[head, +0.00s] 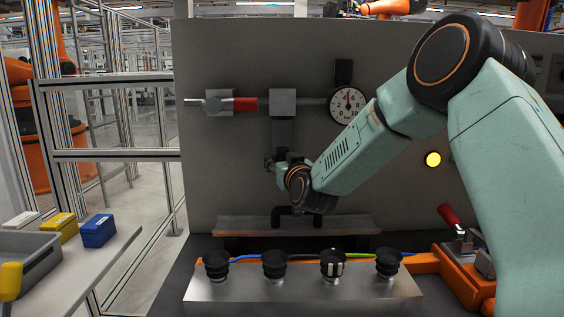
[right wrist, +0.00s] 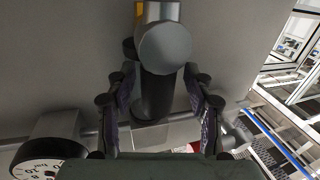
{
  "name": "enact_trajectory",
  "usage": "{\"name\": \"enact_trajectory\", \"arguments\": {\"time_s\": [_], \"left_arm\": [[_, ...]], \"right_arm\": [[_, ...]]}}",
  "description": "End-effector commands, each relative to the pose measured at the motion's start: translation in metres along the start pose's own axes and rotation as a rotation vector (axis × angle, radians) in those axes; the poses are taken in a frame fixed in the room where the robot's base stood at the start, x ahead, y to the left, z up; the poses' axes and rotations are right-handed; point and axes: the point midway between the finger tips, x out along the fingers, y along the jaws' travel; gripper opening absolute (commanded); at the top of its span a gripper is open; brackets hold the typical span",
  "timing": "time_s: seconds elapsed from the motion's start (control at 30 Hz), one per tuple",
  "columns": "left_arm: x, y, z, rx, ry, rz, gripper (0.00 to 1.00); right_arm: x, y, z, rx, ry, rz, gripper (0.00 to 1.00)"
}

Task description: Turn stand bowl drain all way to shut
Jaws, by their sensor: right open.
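The stand's bowl (head: 283,132) is a dark grey cylinder hanging under a grey block (head: 283,102) on the panel. In the right wrist view the dark bowl (right wrist: 155,97) ends in a rounded grey piece (right wrist: 165,48), which looks like the drain. My right gripper (head: 276,166) is at the bowl's lower end and hides the drain in the head view. In the right wrist view my right gripper (right wrist: 159,72) is open, one finger on each side of the bowl and drain. I cannot tell whether either finger touches. The drain's turn position is unclear. My left gripper is not in view.
A red-handled valve (head: 245,104) and a round gauge (head: 348,104) flank the block. A red-handled clamp (head: 450,217) stands lower right.

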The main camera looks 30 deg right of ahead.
Motion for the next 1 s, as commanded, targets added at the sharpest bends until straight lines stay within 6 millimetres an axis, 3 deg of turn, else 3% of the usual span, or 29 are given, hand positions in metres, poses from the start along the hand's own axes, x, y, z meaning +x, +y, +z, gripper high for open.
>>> {"name": "enact_trajectory", "arguments": {"time_s": [0.07, 0.7, 1.0], "left_arm": [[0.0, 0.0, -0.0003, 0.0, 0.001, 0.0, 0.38], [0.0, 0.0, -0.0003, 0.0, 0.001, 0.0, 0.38], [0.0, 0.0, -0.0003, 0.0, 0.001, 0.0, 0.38]], "right_arm": [[0.0, 0.0002, 0.0001, 0.0, 0.0, 0.0, 0.52], [-0.0002, 0.0002, -0.0001, -0.001, 0.0, 0.0, 0.0], [-0.0002, 0.0003, 0.0002, -0.001, 0.0, 0.0, 0.0]]}}
